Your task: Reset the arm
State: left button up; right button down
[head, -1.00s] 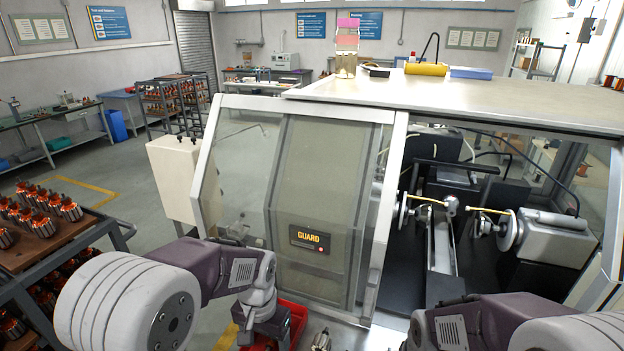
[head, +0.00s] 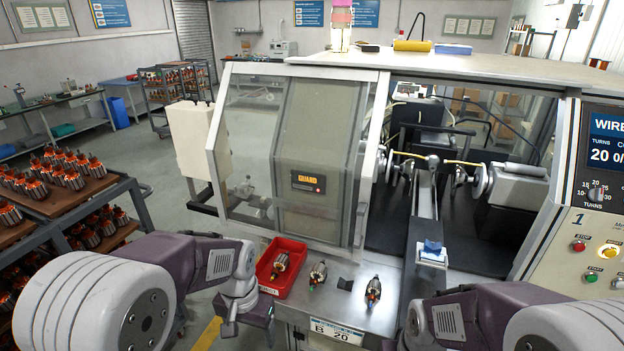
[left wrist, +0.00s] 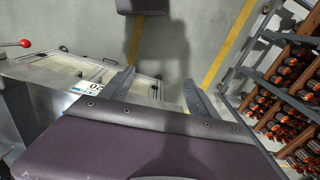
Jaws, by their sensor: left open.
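My left arm reaches in from the lower left in the head view. My left gripper (head: 231,318) hangs low beside the red tray (head: 270,288), left of the machine's front shelf. In the left wrist view the left gripper (left wrist: 160,88) has its two fingers spread wide, with only floor and the shelf's front edge beyond them. An armature (head: 279,265) lies in the red tray.
The winding machine has a sliding guard (head: 309,184) on its left and an open bay on the right. A control panel (head: 590,215) with buttons stands at the far right. A rack (head: 85,205) of armatures stands at the left, with bare floor between.

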pick_arm(q)
jog(key=s+a+f+n+b, duration=0.1)
jog(key=s+a+f+b, duration=0.1)
jog(key=s+f+b, duration=0.1)
jog(key=s+a+f+n+t+b, duration=0.1)
jog(key=s+a+f+n+b, duration=0.1)
jog(key=s+f, duration=0.3)
notch_tip(320, 180, down, 2)
jog(key=shift+a+f+b, duration=0.2)
jog(key=shift+a+b, duration=0.1)
jog(key=shift+b, duration=0.15)
pick_arm(e)
notch_tip(320, 180, down, 7)
jog(key=shift+s, duration=0.15)
jog(key=shift+f, duration=0.1)
